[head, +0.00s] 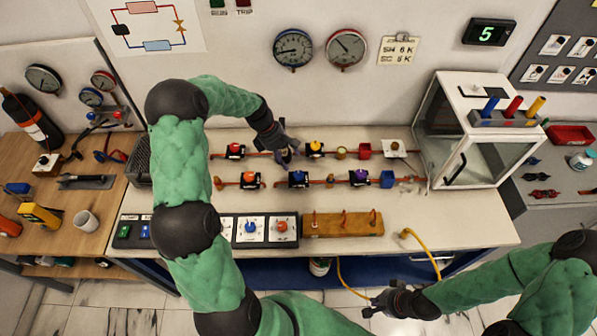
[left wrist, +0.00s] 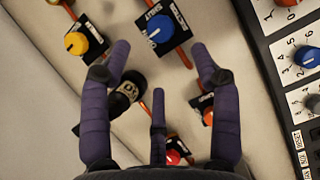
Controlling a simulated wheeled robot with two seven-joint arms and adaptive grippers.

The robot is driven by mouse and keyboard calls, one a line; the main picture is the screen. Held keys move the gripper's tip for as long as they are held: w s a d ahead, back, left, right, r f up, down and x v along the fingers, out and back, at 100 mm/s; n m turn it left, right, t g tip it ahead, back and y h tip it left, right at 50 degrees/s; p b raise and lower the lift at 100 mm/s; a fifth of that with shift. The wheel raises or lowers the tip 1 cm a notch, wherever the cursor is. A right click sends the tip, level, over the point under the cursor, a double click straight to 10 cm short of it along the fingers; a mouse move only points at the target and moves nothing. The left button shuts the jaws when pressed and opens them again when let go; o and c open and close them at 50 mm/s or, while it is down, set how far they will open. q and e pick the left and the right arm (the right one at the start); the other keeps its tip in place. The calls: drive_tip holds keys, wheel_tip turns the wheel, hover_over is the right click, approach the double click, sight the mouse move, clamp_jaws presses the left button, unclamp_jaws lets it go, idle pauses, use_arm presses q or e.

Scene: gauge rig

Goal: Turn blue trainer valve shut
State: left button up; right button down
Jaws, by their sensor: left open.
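The blue valve (head: 298,178) sits on the front pipe row of the trainer bench. In the left wrist view its round blue knob (left wrist: 160,28) stands on a black plate with white lettering, part of which reads SHUT. My left gripper (head: 287,154) is just behind the blue valve, over the gap between the two pipe rows. In the wrist view its spread fingers (left wrist: 160,60) are open and empty, with the knob beyond the fingertips and apart from them. My right gripper (head: 385,302) is low in front of the bench; its fingers are too small and dark to read.
Near the left gripper are a yellow valve (head: 315,148), a red valve (head: 235,150), an orange valve (head: 249,178) and a purple valve (head: 359,177). A dark cylinder (left wrist: 127,90) lies close to one finger. A glass cabinet (head: 470,140) stands at right; a yellow hose (head: 425,250) hangs in front.

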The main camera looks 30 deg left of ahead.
sight(298, 174)
use_arm(q)
drive_tip(key=x, duration=0.9)
drive_tip(key=shift+w+d+f, duration=0.1)
drive_tip(key=shift+d+f, duration=0.05)
drive_tip(key=shift+f, duration=0.15)
drive_tip(key=c, duration=1.1)
